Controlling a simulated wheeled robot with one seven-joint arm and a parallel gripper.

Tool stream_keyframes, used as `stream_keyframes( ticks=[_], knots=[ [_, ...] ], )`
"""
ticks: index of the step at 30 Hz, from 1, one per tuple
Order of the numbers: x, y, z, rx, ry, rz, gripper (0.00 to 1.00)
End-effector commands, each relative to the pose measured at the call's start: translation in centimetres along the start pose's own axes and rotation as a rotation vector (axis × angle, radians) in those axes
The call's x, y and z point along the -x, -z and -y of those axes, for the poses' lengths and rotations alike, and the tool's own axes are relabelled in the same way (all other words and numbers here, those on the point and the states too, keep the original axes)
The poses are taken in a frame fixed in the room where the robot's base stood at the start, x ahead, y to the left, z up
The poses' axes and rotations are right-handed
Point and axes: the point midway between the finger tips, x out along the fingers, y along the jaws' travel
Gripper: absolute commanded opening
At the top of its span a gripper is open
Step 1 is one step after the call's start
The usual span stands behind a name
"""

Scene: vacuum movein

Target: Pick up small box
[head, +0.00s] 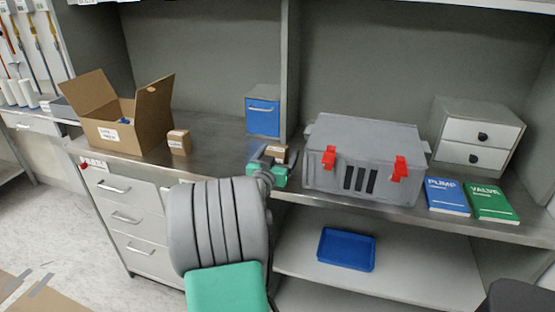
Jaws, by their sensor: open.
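A small brown box (276,152) with a pale label lies on the metal counter, just behind my gripper. Another small brown box (179,142) with a white label stands upright beside the large open carton. My gripper (274,161) is at the counter's front part, low and close to the first small box. My wrist and green gripper parts cover some of that box, so I cannot tell whether the fingers touch it or lie around it. The gripper is open.
An open carton (121,137) stands on the left. A blue-fronted box (263,116) is behind my gripper. A grey case (363,160) with red latches is close on the right. Books (447,196) and a drawer unit (478,135) are farther right. A blue tray (346,249) lies on the lower shelf.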

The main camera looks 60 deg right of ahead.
Motion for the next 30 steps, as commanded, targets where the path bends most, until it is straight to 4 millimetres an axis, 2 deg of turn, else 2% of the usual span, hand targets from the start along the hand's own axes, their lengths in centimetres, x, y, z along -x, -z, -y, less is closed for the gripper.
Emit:
stream_keyframes(
  ticks=[3,9,30],
  knots=[
    [-1.28,-0.04,-0.05,0.000,-0.001,0.001,0.82],
    [-1.34,-0.06,0.02,0.000,0.001,0.001,0.82],
    [-1.30,-0.07,0.04,0.000,0.001,0.002,0.25]
  ],
)
